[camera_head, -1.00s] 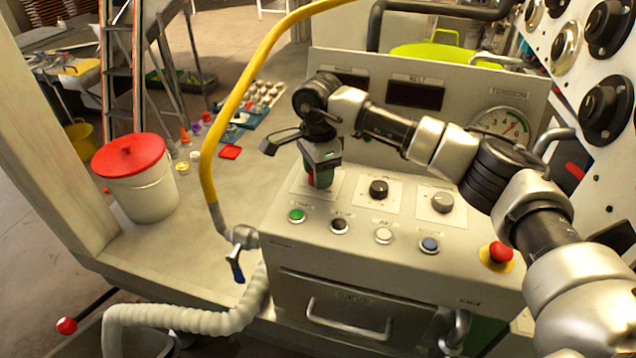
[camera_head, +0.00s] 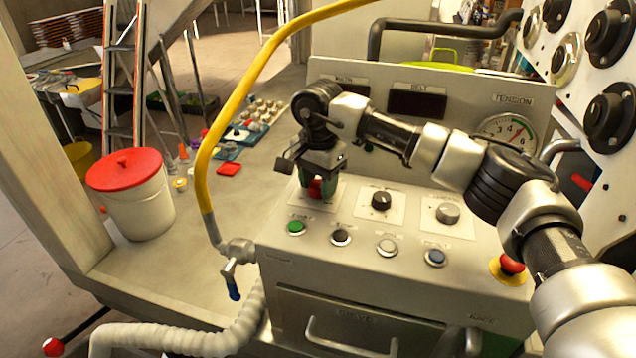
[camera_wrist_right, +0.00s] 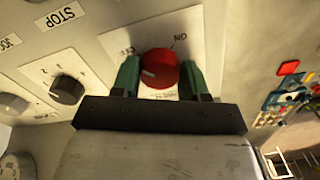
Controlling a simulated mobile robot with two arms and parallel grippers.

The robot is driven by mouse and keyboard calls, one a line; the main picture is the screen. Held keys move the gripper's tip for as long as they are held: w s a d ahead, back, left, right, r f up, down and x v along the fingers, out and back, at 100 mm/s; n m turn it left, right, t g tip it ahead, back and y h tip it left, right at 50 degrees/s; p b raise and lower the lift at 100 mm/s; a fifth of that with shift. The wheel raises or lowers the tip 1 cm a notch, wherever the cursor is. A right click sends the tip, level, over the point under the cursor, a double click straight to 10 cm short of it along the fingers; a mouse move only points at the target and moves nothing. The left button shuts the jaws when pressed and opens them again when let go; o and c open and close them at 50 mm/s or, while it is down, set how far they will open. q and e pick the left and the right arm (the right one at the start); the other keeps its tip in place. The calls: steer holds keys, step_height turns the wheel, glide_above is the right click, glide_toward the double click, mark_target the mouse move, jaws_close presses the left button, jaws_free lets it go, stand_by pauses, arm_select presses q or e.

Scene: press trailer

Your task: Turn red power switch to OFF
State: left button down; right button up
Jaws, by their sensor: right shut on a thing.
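The red power switch (camera_wrist_right: 159,70) is a round knob with a white pointer mark, on a white label plate (camera_wrist_right: 212,35) with lettering beside it. In the head view the red switch (camera_head: 316,188) shows at the left end of the panel's knob row, partly hidden by my gripper. My right gripper (camera_head: 317,186) points down over it. In the right wrist view its green fingers (camera_wrist_right: 159,78) stand on both sides of the knob and are shut on it. My left gripper is not in view.
A black knob (camera_head: 381,201) and a grey knob (camera_head: 447,213) sit right of the switch. Several push buttons, including a green one (camera_head: 296,227), line the front. A red emergency button (camera_head: 512,263) is at right. A yellow hose (camera_head: 229,105) arches at left.

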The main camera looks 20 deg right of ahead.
mark_target(318, 184)
steer(key=shift+w+r, duration=0.1)
steer(key=shift+r, duration=0.05)
steer(key=o, duration=0.9)
step_height(318, 184, up, 11)
steer(key=shift+f+b, duration=0.2)
steer(key=shift+b, duration=0.65)
